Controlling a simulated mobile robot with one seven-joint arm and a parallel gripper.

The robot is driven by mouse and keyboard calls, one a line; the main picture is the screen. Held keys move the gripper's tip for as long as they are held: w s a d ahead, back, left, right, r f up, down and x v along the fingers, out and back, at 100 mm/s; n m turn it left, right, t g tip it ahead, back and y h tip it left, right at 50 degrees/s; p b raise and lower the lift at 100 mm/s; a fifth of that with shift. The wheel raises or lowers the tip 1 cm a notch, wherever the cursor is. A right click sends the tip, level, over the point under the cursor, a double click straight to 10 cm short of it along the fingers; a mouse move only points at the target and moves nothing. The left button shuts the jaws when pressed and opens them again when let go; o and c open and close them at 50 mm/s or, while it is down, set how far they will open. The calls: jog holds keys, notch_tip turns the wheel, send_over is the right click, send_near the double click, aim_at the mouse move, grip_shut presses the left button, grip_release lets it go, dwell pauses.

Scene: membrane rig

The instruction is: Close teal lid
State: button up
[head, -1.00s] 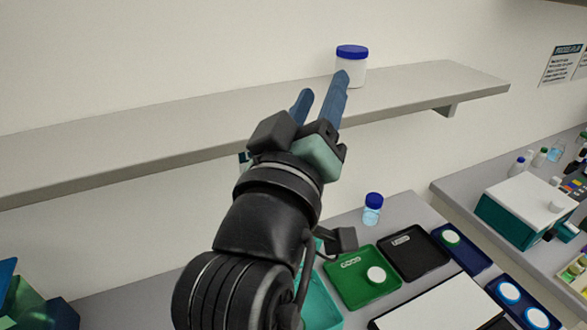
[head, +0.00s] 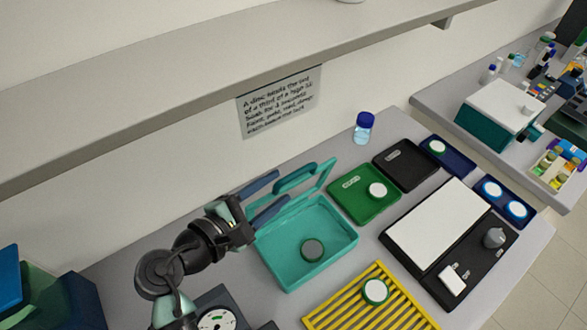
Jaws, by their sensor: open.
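The teal lid (head: 327,172) is a frame-like panel. It stands raised and tilted at the back edge of the teal box (head: 332,236), so the box is open. A dark grey disc with a pale teal rim (head: 312,250) lies inside the box.
A green tray (head: 350,208) and a black tray (head: 418,178) stand right of the box, with a blue-capped jar (head: 363,126) behind. A yellow rack (head: 345,315) is in front. The grey shelf (head: 200,95) overhangs the back.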

aim_at(287, 181)
jog(key=p+x, duration=0.1)
jog(key=x, duration=0.5)
jog(key=shift+w+d, duration=0.1)
jog(key=shift+w, duration=0.2)
grip_shut()
dwell(1.1)
